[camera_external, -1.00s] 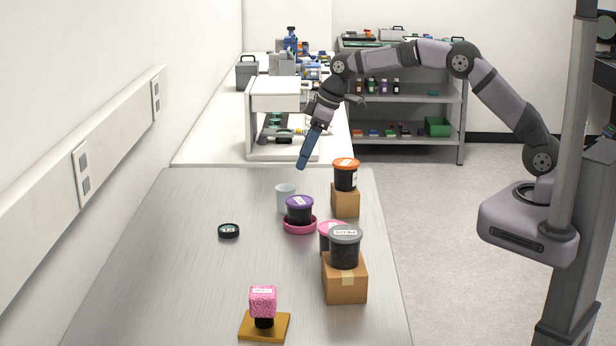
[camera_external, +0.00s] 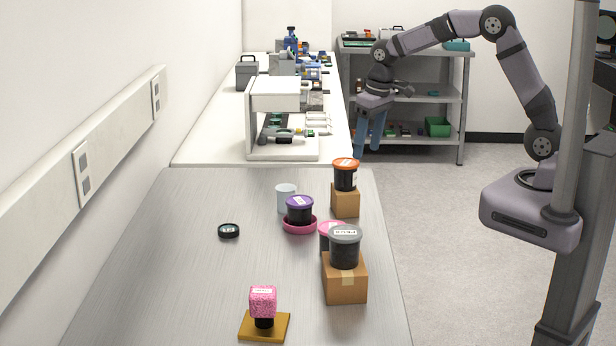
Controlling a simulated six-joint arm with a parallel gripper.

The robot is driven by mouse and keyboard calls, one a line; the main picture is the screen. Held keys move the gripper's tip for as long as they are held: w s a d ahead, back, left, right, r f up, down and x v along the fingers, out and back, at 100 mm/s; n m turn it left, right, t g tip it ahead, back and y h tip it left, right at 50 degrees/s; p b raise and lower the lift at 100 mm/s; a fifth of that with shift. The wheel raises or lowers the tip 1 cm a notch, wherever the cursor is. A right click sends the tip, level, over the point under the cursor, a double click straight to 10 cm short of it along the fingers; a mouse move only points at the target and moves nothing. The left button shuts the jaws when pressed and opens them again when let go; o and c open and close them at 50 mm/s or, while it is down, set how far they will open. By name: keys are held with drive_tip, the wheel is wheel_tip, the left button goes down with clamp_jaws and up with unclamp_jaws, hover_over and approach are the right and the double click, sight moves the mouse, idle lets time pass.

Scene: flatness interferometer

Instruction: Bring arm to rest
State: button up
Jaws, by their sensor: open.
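My gripper (camera_external: 367,146) hangs from my raised arm, pointing down, with its two blue fingers apart and nothing between them. It shows to the right of the white instrument and in front of the grey shelf unit, beyond the far right corner of the metal table (camera_external: 170,260). My arm reaches up from its base on the right and bends down at the wrist. On the table stand an orange-lidded jar (camera_external: 346,174) on a cardboard box, a purple-lidded jar (camera_external: 299,210) in a pink dish, and a grey-lidded jar (camera_external: 345,246) on another box.
A pink-lidded jar (camera_external: 327,234), a white cup (camera_external: 286,198), a small black disc (camera_external: 228,231) and a pink speckled block (camera_external: 263,301) on a yellow base also stand on the table. The white instrument (camera_external: 275,95) is on the white bench behind.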

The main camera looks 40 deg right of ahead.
drive_tip(key=s+d+f+b, duration=0.1)
drive_tip(key=s+d+f, duration=0.2)
drive_tip(key=s, duration=0.5)
drive_tip(key=s+d+f+m+g+b, duration=0.1)
drive_tip(key=s+d+f, duration=0.3)
drive_tip(key=s, duration=0.3)
drive_tip(key=s+d+f+m+g+b, duration=0.1)
drive_tip(key=s+d+f, duration=0.2)
drive_tip(key=s+d, duration=0.2)
drive_tip(key=s, duration=0.3)
drive_tip(key=shift+s+d+f+b, duration=0.15)
drive_tip(key=shift+s+b, duration=0.15)
drive_tip(key=shift+b, duration=0.05)
